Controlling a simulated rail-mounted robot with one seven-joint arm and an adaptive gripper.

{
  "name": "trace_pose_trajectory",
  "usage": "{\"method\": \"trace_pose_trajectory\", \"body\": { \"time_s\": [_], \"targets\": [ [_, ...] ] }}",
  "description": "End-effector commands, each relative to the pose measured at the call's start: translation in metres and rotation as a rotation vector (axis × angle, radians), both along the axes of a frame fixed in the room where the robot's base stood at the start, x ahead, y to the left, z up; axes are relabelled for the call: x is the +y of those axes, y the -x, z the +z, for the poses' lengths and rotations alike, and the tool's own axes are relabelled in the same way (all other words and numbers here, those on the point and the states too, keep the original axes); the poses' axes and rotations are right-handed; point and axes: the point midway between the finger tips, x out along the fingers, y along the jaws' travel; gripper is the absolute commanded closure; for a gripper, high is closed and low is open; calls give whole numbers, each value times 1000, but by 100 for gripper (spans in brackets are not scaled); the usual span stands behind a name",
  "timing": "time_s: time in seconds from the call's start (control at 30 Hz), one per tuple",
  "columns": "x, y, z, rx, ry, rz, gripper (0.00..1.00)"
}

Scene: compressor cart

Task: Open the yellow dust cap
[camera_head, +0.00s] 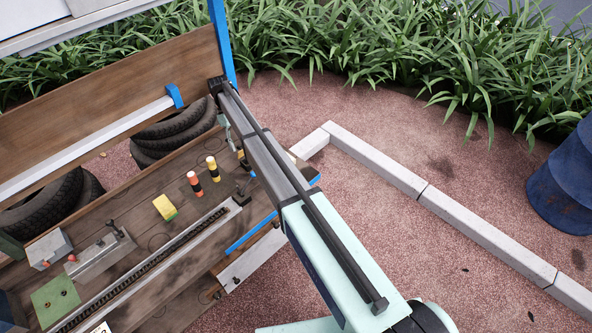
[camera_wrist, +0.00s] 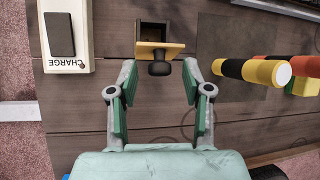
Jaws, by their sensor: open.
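The yellow dust cap (camera_wrist: 160,48) shows in the wrist view as a thin yellow plate with a black knob (camera_wrist: 159,68) facing me. It stands at the near edge of a small dark square box (camera_wrist: 154,31); whether it is fully seated on the box I cannot tell. My gripper (camera_wrist: 160,72) is open, with one green-padded finger on each side of the knob and a gap to it on both sides. In the head view my arm hides most of the gripper, and a small yellow patch (camera_head: 240,154) beside the arm may be the cap.
A white CHARGE panel (camera_wrist: 82,35) is left of the box in the wrist view. Yellow, black and red handles (camera_wrist: 255,71) stick out at right. In the head view, a yellow-green block (camera_head: 165,207) and other fittings sit on the wooden board (camera_head: 130,195).

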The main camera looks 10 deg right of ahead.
Motion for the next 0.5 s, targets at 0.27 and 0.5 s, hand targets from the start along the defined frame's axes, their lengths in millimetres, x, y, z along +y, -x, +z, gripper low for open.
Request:
{"method": "trace_pose_trajectory", "body": {
  "time_s": [0.27, 0.5],
  "targets": [
    [-3, 6, -6, -55, -40, 0, 51],
    [-8, 13, -4, -140, -98, 0, 51]
  ]
}}
